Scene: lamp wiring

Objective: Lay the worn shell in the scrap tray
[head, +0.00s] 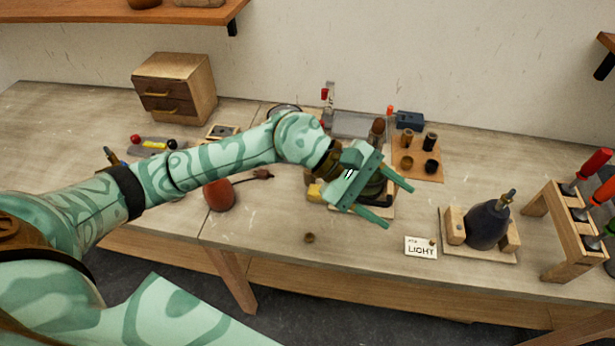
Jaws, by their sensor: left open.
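My left gripper (397,206) is open, with its two fingers apart and pointing right. It is over a wooden stand (383,212) on the bench, and it hides most of what is on that stand. A shallow grey tray (355,124) lies at the back of the bench behind my gripper; it may be the scrap tray. Several small brass and dark cylinders sit on a wooden board (428,174) right of it, including a brass one (430,141). I cannot tell which piece is the worn shell. A small brown piece (310,238) lies near the front edge. My right gripper is out of view.
A dark lamp body (487,226) stands in a wooden cradle at the right, beside a card (421,247). A wooden rack (565,225) holds red-handled tools. A drawer box (174,88) and a red round object (219,195) are left. The front middle is mostly clear.

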